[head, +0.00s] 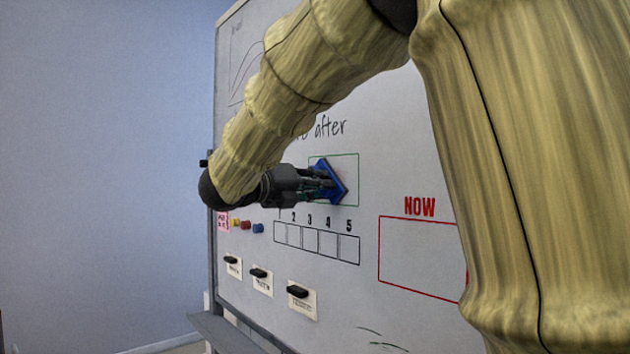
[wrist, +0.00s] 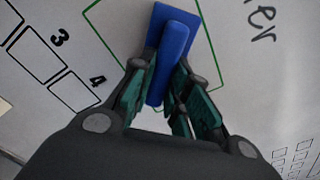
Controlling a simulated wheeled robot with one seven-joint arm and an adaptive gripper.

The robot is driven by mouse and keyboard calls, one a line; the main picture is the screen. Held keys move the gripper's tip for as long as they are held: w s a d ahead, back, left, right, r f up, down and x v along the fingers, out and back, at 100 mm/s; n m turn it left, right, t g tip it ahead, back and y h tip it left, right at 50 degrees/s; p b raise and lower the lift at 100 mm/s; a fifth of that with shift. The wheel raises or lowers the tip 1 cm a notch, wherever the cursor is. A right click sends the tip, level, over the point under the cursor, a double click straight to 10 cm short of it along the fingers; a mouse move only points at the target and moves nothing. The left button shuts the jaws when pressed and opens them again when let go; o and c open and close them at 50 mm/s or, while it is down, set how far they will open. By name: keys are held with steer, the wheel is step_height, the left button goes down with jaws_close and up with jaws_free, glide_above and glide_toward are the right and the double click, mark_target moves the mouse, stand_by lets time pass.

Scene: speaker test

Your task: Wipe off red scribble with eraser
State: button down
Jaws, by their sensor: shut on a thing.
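A blue eraser (head: 330,181) is in my gripper (head: 318,184), held at the whiteboard over the green-outlined box (head: 350,157). In the wrist view the eraser's handle (wrist: 174,58) sits between the two green-padded fingers of my gripper (wrist: 164,97), which are shut on it. The eraser pad (wrist: 158,22) faces the board and overlaps the green outline. I cannot tell whether it touches the surface. No red scribble shows in either view; the eraser and arm hide part of the green box.
The whiteboard (head: 255,190) carries numbered boxes (head: 316,242), a red "NOW" box (head: 421,255), several coloured magnets (head: 246,225), and black clips (head: 298,291) with paper labels. A tray (head: 235,332) runs along its lower edge. My arm covers much of the upper board.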

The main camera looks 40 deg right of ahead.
steer(key=shift+r+p, duration=0.15)
steer(key=shift+p, duration=0.4)
steer(key=shift+s+p, duration=0.15)
steer(key=shift+p, duration=0.15)
steer(key=shift+s+p, duration=0.4)
steer(key=shift+p, duration=0.45)
steer(key=shift+s, duration=0.15)
steer(key=shift+s+p, duration=0.1)
steer(key=shift+p, duration=0.35)
